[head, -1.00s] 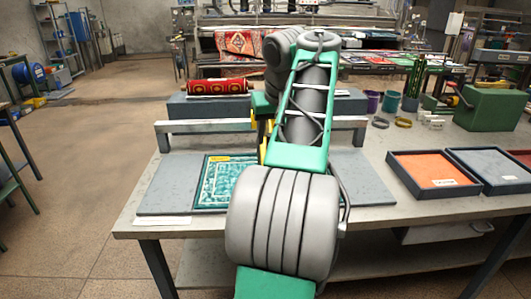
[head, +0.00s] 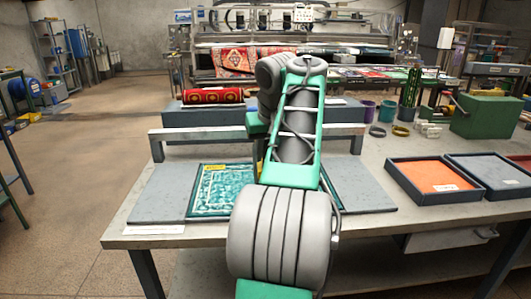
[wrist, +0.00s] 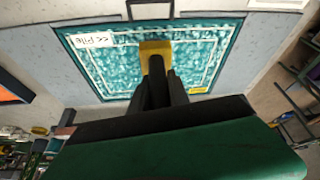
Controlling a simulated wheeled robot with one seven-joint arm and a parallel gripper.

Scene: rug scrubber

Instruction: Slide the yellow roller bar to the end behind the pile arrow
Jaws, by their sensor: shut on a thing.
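The teal patterned rug (wrist: 120,65) lies flat on a grey board, and its left part shows in the head view (head: 205,200). A white label (wrist: 92,39) with a double arrow and the word "Pile" lies at its upper left in the wrist view; the arrow points left there. A yellow tag (wrist: 198,91) marks the opposite corner. My gripper (wrist: 155,68) is shut on a yellow piece (wrist: 154,46) over the rug, apparently the roller bar. Its full length and its contact with the rug are hidden. In the head view my arm hides the gripper.
A pale raised beam (head: 205,143) crosses behind the rug. A rolled red rug (head: 213,96) lies on a grey block beyond it. An orange-filled tray (head: 435,175) and a grey-filled tray (head: 495,170) stand to the right. The board left of the rug is bare.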

